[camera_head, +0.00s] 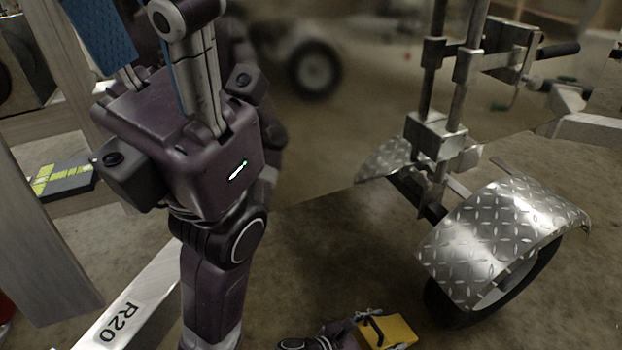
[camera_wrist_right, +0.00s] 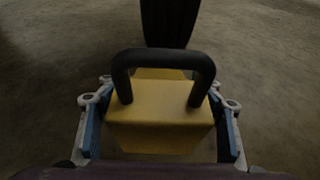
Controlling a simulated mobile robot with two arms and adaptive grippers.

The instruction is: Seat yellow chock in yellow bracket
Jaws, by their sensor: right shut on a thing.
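The yellow chock (camera_head: 399,331) is a block with a black handle, low in the head view, just left of the trailer's wheel. My right gripper (camera_head: 371,330) is shut on it. In the wrist view the yellow chock (camera_wrist_right: 160,138) sits between the two blue-padded fingers of my right gripper (camera_wrist_right: 162,108), with its black handle arched over the top. A black tyre (camera_wrist_right: 168,22) stands straight ahead of it, across a strip of floor. I cannot make out a yellow bracket in either view.
A trailer wheel (camera_head: 452,304) under a diamond-plate fender (camera_head: 487,232) stands at the right. A metal post assembly (camera_head: 436,135) rises behind it. A beam marked R20 (camera_head: 128,305) lies at lower left, below a dark box with yellow stripes (camera_head: 54,182). Floor between is bare.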

